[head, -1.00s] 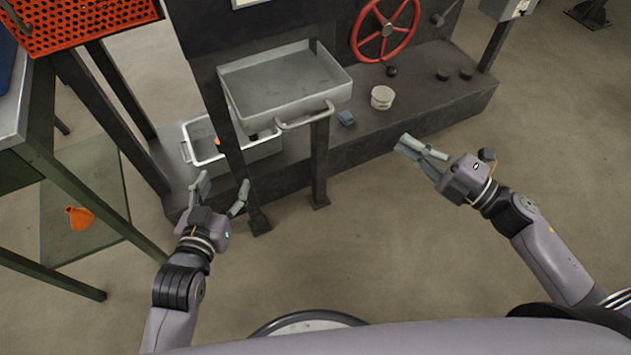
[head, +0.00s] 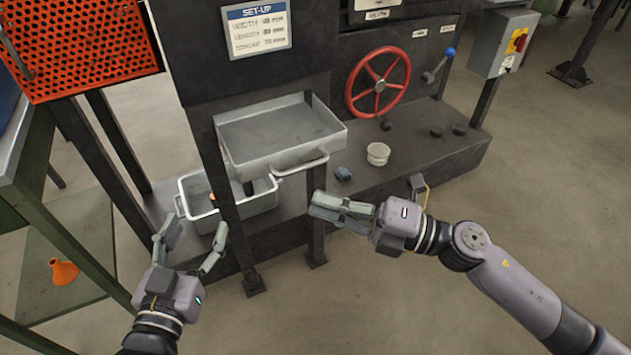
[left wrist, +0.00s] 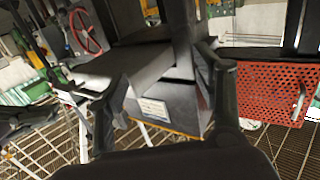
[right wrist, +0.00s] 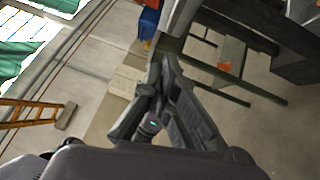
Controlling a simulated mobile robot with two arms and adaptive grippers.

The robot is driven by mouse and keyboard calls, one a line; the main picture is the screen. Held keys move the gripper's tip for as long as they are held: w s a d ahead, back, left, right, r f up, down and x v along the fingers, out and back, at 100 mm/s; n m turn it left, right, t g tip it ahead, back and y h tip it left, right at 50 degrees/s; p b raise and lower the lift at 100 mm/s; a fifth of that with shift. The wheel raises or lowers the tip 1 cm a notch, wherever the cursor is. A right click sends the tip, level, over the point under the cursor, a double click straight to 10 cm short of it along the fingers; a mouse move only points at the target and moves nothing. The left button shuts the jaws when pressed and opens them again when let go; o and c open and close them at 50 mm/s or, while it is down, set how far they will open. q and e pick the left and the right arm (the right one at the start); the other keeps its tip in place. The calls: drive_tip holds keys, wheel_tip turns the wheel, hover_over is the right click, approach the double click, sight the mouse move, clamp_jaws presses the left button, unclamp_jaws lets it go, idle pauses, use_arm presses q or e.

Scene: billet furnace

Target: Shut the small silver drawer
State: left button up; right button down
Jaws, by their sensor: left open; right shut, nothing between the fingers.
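The small silver drawer (head: 280,138) is a shallow open-topped tray that sticks out from the dark machine, with a bar handle (head: 301,165) on its front. It also shows in the left wrist view (left wrist: 128,65), between and beyond the fingers. My right gripper (head: 314,207) is shut and empty, in front of and below the handle, apart from it in the picture. My left gripper (head: 190,235) is open and empty, low and to the left, in front of the lower grey bin. In the right wrist view the shut fingers (right wrist: 160,75) hide part of the scene.
A grey bin (head: 228,205) stands on the ledge below the drawer, behind a dark post (head: 232,225). A second post (head: 316,235) stands under the handle.

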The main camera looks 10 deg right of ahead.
sight(299, 155)
use_arm(q)
drive_tip(key=shift+d+r+t, duration=0.1)
drive_tip(key=shift+r+t, duration=0.2)
drive_tip(key=shift+r, duration=0.4)
use_arm(e)
drive_tip(key=shift+w+a+r, duration=0.1)
drive_tip(key=shift+w+a, duration=0.15)
drive_tip(key=shift+w, duration=0.4)
drive_tip(key=shift+w+a+r, duration=0.15)
drive_tip(key=shift+w+a, duration=0.1)
drive_tip(key=shift+w, duration=0.4)
drive_tip(key=shift+w+a+r, duration=0.1)
drive_tip(key=shift+w+a, duration=0.15)
drive_tip(key=shift+w, duration=0.4)
